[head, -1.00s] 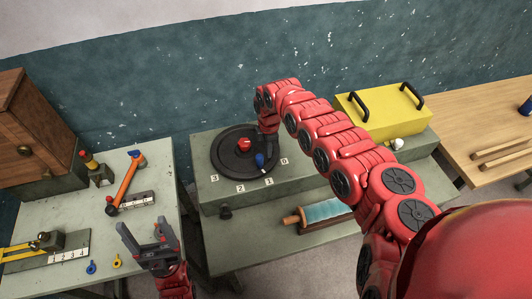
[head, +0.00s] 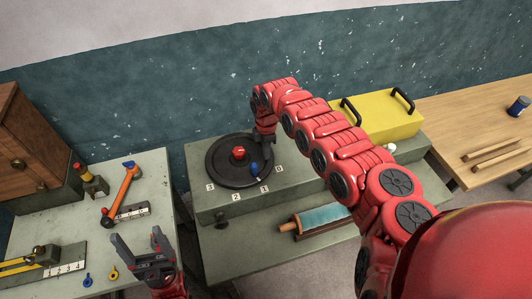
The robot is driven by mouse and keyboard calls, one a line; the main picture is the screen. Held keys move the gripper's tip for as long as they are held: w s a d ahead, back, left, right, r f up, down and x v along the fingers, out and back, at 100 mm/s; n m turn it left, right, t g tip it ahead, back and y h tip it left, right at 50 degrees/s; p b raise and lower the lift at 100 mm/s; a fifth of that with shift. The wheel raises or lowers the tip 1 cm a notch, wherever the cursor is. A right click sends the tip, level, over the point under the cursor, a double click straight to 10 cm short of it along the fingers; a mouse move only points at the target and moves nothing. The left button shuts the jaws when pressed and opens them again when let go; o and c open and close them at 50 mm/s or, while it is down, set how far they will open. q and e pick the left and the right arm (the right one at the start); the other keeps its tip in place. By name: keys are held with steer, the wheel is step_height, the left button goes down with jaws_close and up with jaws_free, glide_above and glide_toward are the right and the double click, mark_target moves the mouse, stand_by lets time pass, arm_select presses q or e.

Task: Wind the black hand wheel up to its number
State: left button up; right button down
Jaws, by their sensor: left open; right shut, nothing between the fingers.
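The black hand wheel (head: 226,172) lies flat on a grey-green box, with a red hub (head: 239,153) at its centre. A blue knob (head: 254,168) stands on the wheel towards its front right. Number plates sit along the box's front edge: 3 (head: 210,187), 2 (head: 236,197), 1 (head: 264,188) and 0 (head: 279,169). My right gripper (head: 264,146) is shut with nothing held, at the wheel's right rim just behind the blue knob; its fingertips are partly hidden, so contact is unclear.
The left table (head: 150,185) bears an orange lever (head: 122,187), a yellow slide gauge (head: 20,264) and a wooden cabinet (head: 30,135). A yellow lidded box (head: 380,115) stands right of the wheel, behind my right arm. A blue roller (head: 322,218) lies below the wheel's box.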

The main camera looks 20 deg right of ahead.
step_height(320, 180, up, 5)
steer(key=p, duration=0.3)
steer(key=shift+r, duration=0.2)
stand_by(0.3)
